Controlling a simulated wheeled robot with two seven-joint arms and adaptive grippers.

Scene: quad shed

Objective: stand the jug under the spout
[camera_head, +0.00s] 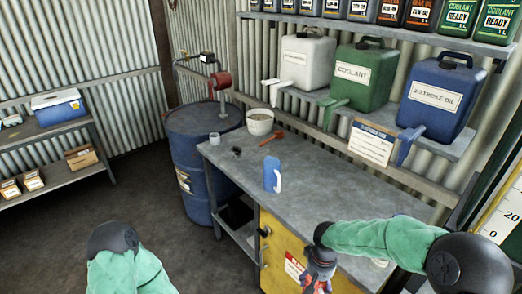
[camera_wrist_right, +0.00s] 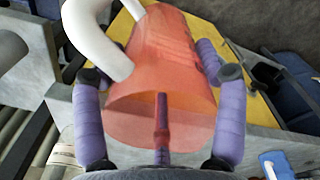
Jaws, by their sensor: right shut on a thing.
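My right gripper (camera_wrist_right: 160,78) is shut on an orange-red jug (camera_wrist_right: 165,50) with a white handle (camera_wrist_right: 95,40), its fingers on both sides of it. In the head view my right gripper (camera_head: 319,262) is low, by the bench's front; the red jug is mostly hidden there. A blue jug (camera_head: 272,174) with a white handle stands upright on the bench. On the shelf are a white container (camera_head: 306,62), a green coolant container (camera_head: 359,75) and a blue 2-stroke oil container (camera_head: 436,98). Each has a spout, such as the blue one (camera_head: 408,146). My left gripper is out of view.
The grey bench (camera_head: 318,190) has clear room around the blue jug. A pale bucket (camera_head: 260,122), a red tool (camera_head: 271,138) and a small dark item (camera_head: 237,152) lie toward its back left. A placard (camera_head: 371,143) stands below the shelf. A blue drum (camera_head: 200,140) stands left.

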